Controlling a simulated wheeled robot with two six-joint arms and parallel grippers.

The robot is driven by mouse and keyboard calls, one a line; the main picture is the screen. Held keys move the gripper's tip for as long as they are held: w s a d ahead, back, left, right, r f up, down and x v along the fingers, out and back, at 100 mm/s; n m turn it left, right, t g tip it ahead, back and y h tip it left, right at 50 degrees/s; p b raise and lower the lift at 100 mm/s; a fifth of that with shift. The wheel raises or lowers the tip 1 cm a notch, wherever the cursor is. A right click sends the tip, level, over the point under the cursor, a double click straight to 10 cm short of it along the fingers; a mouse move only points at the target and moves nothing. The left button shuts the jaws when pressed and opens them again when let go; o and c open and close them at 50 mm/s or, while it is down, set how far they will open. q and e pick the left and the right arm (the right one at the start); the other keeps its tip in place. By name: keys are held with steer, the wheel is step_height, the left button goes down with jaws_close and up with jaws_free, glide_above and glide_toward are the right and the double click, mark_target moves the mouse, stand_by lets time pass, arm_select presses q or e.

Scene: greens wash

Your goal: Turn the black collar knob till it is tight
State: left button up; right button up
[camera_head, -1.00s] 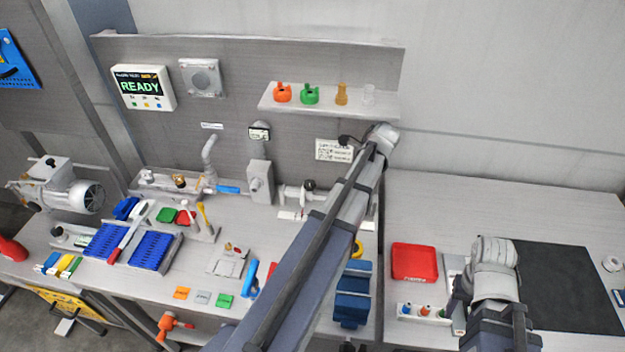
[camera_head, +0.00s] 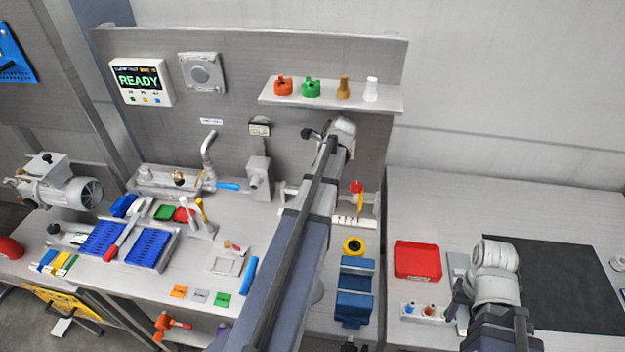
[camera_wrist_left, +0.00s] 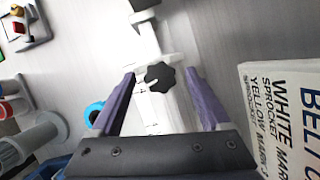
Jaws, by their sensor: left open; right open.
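The black collar knob (camera_wrist_left: 158,80) is a lobed black knob on a pale pipe fitting in the left wrist view. My left gripper (camera_wrist_left: 160,72) is open, with one purple finger on each side of the knob and a visible gap to each. In the head view my left arm hides the knob and the left fingers. The pale pipe fitting (camera_head: 283,195) shows in part beside the arm. My right gripper (camera_head: 459,303) is open beside the red tray, over the right bench, with nothing seen in it.
A white card with printed words (camera_wrist_left: 282,115) stands close to the right finger. A grey valve box (camera_head: 259,180) stands left of the arm. A shelf (camera_head: 330,102) with coloured fittings is above. A red tray (camera_head: 417,262) and dark mat (camera_head: 570,285) lie at right.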

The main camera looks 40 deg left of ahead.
arm_select(q)
jaws_close()
stand_by(0.7)
